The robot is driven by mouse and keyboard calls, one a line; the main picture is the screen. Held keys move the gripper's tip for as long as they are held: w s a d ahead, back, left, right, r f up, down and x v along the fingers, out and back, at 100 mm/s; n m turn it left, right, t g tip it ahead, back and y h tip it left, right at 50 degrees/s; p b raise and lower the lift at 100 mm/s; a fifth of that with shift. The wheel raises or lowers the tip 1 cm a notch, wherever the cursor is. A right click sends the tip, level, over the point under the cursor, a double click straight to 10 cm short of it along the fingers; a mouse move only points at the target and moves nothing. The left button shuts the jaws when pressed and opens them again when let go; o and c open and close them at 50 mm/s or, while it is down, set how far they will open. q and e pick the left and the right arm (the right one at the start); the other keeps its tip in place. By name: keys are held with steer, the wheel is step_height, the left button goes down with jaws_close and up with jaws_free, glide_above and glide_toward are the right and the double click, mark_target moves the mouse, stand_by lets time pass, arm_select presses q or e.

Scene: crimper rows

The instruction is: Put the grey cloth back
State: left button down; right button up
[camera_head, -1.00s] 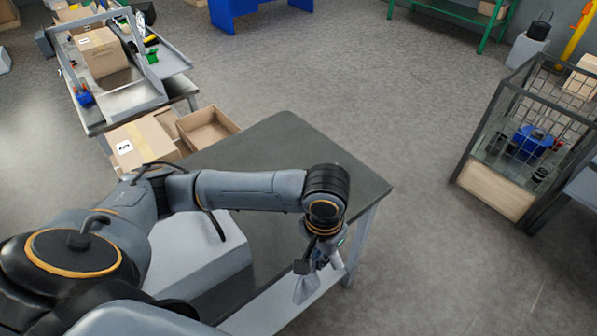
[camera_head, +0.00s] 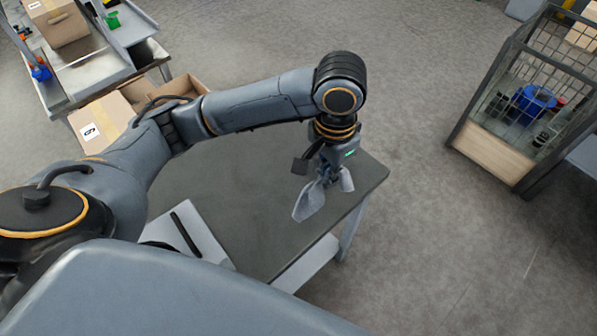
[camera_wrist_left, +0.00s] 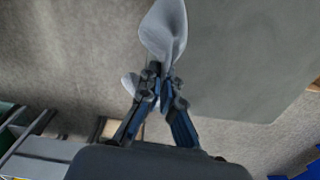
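The grey cloth (camera_head: 310,202) hangs bunched from my left gripper (camera_head: 329,178), with folds sticking out on both sides of the fingers. In the left wrist view the cloth (camera_wrist_left: 163,32) spreads beyond the fingertips, and the left gripper (camera_wrist_left: 160,82) is shut on it. In the head view the cloth appears over the right part of the dark grey tabletop (camera_head: 255,220); whether it touches the top cannot be told. My right gripper is not in view.
A grey-white box or panel with a black strip (camera_head: 190,238) is at the table's near left. Cardboard boxes (camera_head: 100,120) stand beyond the table's left end. A wire cage (camera_head: 520,110) with a blue item stands apart at right. Bare floor lies between.

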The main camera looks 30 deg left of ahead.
arm_select(q)
steer(key=w+a+f+p, duration=0.1)
steer(key=w+a+f, duration=0.1)
steer(key=a+f, duration=0.1)
steer(key=w+a+f+p, duration=0.1)
steer(key=w+a+f, duration=0.2)
steer(key=a+f, duration=0.1)
steer(key=w+a+f+p, duration=0.1)
steer(key=w+a+f, duration=0.1)
steer(key=f, duration=0.3)
steer(key=shift+w+a, duration=0.2)
steer(key=shift+a, duration=0.55)
steer(key=shift+f, duration=0.3)
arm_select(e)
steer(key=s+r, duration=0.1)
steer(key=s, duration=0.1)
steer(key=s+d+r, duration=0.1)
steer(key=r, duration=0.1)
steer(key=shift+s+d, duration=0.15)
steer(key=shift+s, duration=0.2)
arm_select(q)
steer(key=c, duration=0.8)
jaws_free()
steer(key=shift+c, duration=0.2)
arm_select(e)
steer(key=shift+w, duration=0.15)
